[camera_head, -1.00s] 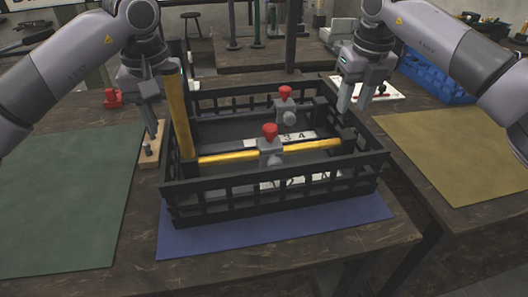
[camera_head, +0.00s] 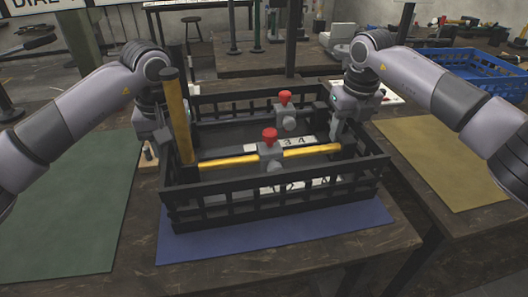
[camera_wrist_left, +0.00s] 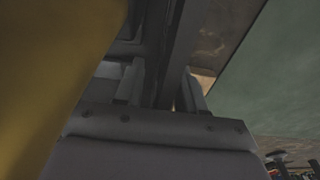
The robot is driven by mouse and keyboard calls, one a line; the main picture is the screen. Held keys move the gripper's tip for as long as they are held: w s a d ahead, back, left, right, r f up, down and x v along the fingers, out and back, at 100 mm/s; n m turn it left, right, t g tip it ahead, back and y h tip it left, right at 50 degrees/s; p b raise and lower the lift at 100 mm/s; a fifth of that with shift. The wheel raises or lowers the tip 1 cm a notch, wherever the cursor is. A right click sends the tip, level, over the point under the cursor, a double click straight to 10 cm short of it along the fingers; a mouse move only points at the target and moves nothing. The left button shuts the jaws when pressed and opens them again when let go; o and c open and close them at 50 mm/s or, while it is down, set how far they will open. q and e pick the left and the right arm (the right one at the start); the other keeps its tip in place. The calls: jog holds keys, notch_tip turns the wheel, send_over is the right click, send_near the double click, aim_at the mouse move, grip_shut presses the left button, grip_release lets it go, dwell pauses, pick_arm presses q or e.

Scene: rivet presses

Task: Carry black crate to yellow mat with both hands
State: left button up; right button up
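The black crate (camera_head: 275,200) stands on the blue mat (camera_head: 280,235) in the middle of the table. Inside are metal fittings with red knobs (camera_head: 270,135) and a yellow bar (camera_head: 230,160). The yellow mat (camera_head: 450,165) lies on the table to the right. My left gripper (camera_head: 170,136) is at the crate's left wall; in the left wrist view its fingers (camera_wrist_left: 160,92) stand open on either side of the dark wall. My right gripper (camera_head: 341,130) is down at the right wall with one finger visible inside; its other finger is hidden.
A yellow post (camera_head: 178,115) rises at the crate's left side. A green mat (camera_head: 75,200) lies to the left. A blue bin (camera_head: 475,70) stands behind the yellow mat. A gap separates the middle table from the right one.

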pick_arm(q)
grip_shut()
pick_arm(e)
grip_shut()
pick_arm(q)
jog(key=shift+r, duration=0.2)
pick_arm(e)
jog(key=shift+r, duration=0.25)
